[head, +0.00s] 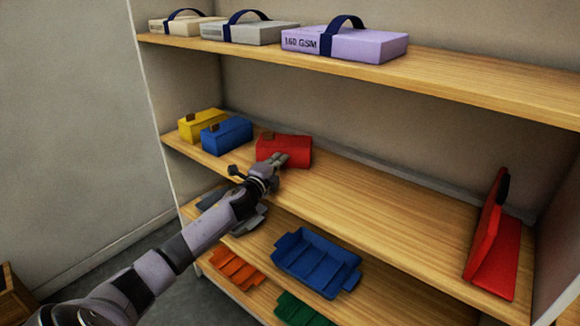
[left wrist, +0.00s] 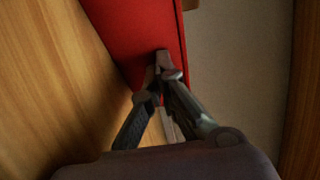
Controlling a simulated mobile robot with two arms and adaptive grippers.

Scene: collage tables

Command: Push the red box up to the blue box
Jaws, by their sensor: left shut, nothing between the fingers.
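The red box (head: 292,148) lies on the middle shelf, to the right of the blue box (head: 227,135), with a narrow gap between them. It also fills the upper part of the left wrist view (left wrist: 138,32). My left gripper (head: 282,160) is at the front of the red box and hides part of its lower face. In the left wrist view the fingertips (left wrist: 161,68) are together, with nothing between them, right at the red box; I cannot tell for certain whether they touch it. My right gripper is not in view.
A yellow box (head: 192,124) stands left of the blue box. A red angled stand (head: 495,250) is at the shelf's right end. The middle shelf (head: 390,215) between is clear. Purple, grey and cream packs lie on the upper shelf; blue, orange and green trays lie below.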

